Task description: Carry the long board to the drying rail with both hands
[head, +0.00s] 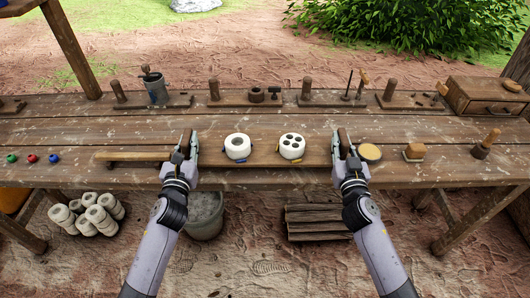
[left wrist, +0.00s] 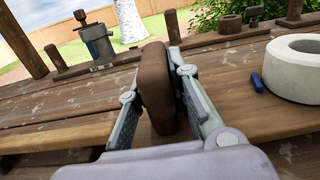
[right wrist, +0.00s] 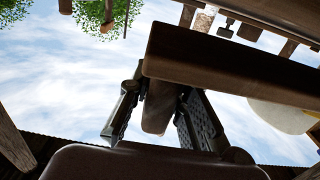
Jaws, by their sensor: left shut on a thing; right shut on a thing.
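The long board (head: 265,153) lies crosswise between my grippers in the head view, hard to tell from the brown table. A white ring (head: 237,147) and a white disc with several holes (head: 291,147) stand on it. My left gripper (head: 187,146) is shut on the brown block at its left end (left wrist: 156,85). My right gripper (head: 343,143) is shut on its right end; the right wrist view shows the round brown grip (right wrist: 158,105) between the fingers. Whether the board touches the table I cannot tell. A pale wooden bar (head: 130,156), perhaps the drying rail, is at left.
Wooden tool stands (head: 240,98) line the table's back, with a grey pot (head: 156,90) at left and a wooden box (head: 487,97) at right. Right of my right gripper are a round yellow-topped pad (head: 370,153) and wooden stamps (head: 414,152). Small coloured balls (head: 32,158) lie far left.

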